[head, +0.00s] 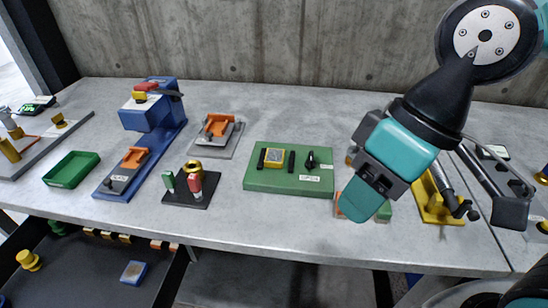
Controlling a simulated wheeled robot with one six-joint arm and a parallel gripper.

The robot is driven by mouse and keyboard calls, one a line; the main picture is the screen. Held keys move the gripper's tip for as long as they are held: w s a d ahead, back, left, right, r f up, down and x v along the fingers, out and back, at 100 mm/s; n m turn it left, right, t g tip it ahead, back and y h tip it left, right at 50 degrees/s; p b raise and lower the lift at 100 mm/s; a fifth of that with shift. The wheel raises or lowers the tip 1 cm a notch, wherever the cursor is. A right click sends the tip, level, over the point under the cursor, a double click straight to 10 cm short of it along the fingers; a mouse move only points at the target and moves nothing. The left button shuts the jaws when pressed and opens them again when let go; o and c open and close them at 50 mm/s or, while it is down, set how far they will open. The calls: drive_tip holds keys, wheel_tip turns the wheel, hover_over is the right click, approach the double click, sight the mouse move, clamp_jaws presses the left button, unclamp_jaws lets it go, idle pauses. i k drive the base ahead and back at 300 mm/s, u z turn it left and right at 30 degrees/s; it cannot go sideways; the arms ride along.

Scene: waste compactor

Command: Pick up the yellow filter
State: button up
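No label marks the yellow filter, and I cannot tell for certain which yellow thing it is. A yellow square piece (273,157) with a greyish face sits in the green box (286,182) at mid-table, between black upright bars. A yellow spool-shaped piece (29,261) lies in the dark drawer at lower left. My gripper (364,199) points down over the table, right of the green box and apart from both yellow pieces. Its teal fingers overlap in this view, so its opening is hidden. It covers part of some small blocks behind it.
A blue machine (150,118) with an orange slide stands at left, near a green tray (72,169). A black plate (191,190) holds small coloured parts. A yellow bracket (434,208) stands right of my gripper. The table front between the plate and gripper is mostly clear.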

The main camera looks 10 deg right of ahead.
sight(275, 159)
drive_tip(key=k, duration=0.5)
drive_tip(key=u, duration=0.65)
drive_tip(key=i, duration=0.85)
drive_tip(key=z, duration=0.65)
